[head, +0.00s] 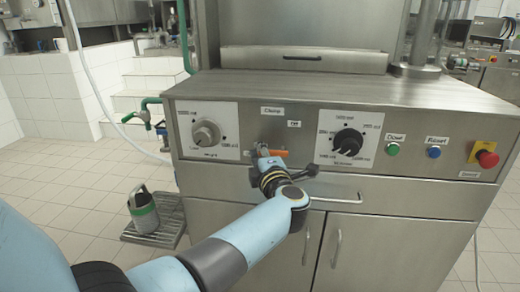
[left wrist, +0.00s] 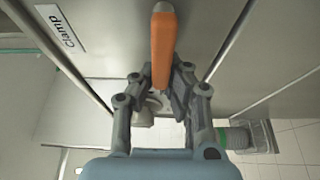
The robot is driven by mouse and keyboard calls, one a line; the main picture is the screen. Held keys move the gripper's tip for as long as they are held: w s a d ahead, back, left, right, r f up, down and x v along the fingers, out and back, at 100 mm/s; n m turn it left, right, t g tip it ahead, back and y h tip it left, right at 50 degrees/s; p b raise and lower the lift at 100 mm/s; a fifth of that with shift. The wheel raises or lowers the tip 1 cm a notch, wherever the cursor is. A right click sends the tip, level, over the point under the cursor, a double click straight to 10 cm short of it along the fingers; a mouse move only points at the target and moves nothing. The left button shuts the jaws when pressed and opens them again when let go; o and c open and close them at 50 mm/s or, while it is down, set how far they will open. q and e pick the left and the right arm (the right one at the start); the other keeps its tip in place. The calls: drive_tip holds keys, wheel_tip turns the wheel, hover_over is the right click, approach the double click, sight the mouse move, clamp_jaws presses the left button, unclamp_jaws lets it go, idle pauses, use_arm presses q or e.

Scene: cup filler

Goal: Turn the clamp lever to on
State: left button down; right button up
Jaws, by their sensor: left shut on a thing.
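The clamp lever has an orange handle (head: 280,153) and sits on the steel front panel below the "Clamp" label, between two large dials. In the head view the handle lies roughly level, its visible end pointing right. My left gripper (head: 262,157) is at the lever and covers part of it. In the left wrist view the orange handle (left wrist: 162,45) runs between the fingers of my left gripper (left wrist: 160,80), which is shut on it. A small label (head: 294,124) is above the lever; its text is too small to read surely. My right gripper is not in view.
A light dial (head: 206,134) is left of the lever and a black dial (head: 348,142) right. Green (head: 393,149) and blue (head: 434,152) buttons and a red stop knob (head: 487,158) follow. A drawer handle (head: 335,198) is below.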

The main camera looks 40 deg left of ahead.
use_arm(q)
drive_tip(key=shift+f, duration=0.15)
drive_tip(key=c, duration=1.9)
unclamp_jaws()
drive_tip(key=o, duration=0.6)
drive_tip(key=shift+d, duration=0.1)
drive_tip(key=v, duration=0.7)
drive_tip(key=shift+s+d, duration=0.1)
drive_tip(key=shift+s, duration=0.05)
